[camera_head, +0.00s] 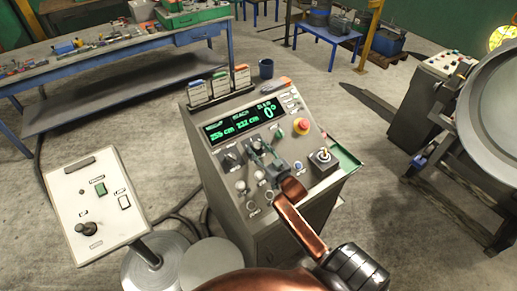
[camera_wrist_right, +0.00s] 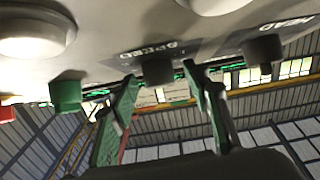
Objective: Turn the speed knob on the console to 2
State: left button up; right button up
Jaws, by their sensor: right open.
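The grey console (camera_head: 262,215) stands in front of me, its sloped top carrying a lit green display. The speed knob (camera_wrist_right: 157,71) is a small black knob by the label SPEED in the right wrist view. In the head view my right gripper (camera_head: 262,157) is over the middle of the panel and partly hides the knob area. In the wrist view my right gripper (camera_wrist_right: 159,76) is open, with one green finger on each side of the speed knob. I cannot tell whether they touch it. The knob's setting is not readable. My left gripper is not in view.
Near the gripper are a green button (camera_head: 279,133), a red emergency stop (camera_head: 301,126), a joystick (camera_head: 323,157) and another black knob (camera_head: 231,158). A white control panel (camera_head: 97,200) stands left. A blue workbench (camera_head: 110,55) is behind. Open floor lies between.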

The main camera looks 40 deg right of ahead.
jog(key=c, duration=1.2)
jog(key=shift+o, duration=0.2)
jog(key=shift+d+n+y+p, duration=0.1)
jog(key=shift+n+y+p, duration=0.3)
jog(key=shift+n+y, duration=0.1)
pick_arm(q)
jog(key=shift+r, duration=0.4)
pick_arm(e)
jog(key=o, duration=1.2)
jog(key=shift+c, duration=0.2)
